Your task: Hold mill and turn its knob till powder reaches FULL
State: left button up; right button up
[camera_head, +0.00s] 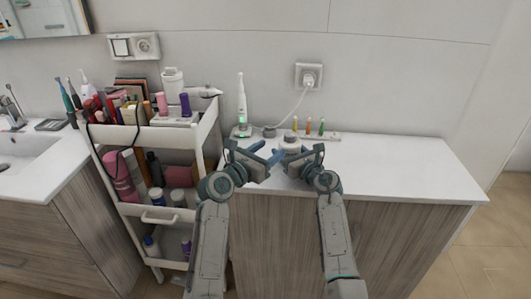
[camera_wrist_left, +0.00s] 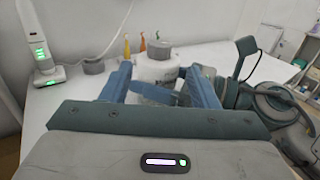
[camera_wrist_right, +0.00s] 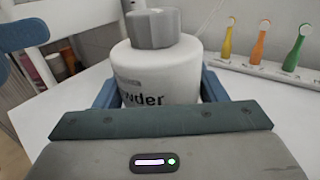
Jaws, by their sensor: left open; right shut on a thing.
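The mill is a white jar (camera_wrist_right: 160,70) with partly hidden dark lettering ending in "wder" and a grey faceted knob (camera_wrist_right: 152,29) on top. It stands upright over the counter in the head view (camera_head: 291,144). My right gripper (camera_wrist_right: 160,90) is shut around the jar's body, below the knob. My left gripper (camera_wrist_left: 163,78) is open at the jar's left side in the head view (camera_head: 267,153). In the left wrist view its fingers frame the jar (camera_wrist_left: 155,70) and knob (camera_wrist_left: 161,53), with a gap at the knob. The powder level and FULL mark cannot be seen.
A white charging toothbrush (camera_head: 241,105) with a green light stands behind on the left. Yellow, orange and green brush heads (camera_wrist_right: 260,45) stand in a white holder behind the mill. A crowded cart (camera_head: 150,135) is at the left. The counter's right side (camera_head: 410,165) is clear.

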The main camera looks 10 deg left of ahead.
pick_arm(q)
jog(key=shift+s+a, duration=0.25)
jog(key=shift+s, duration=0.2)
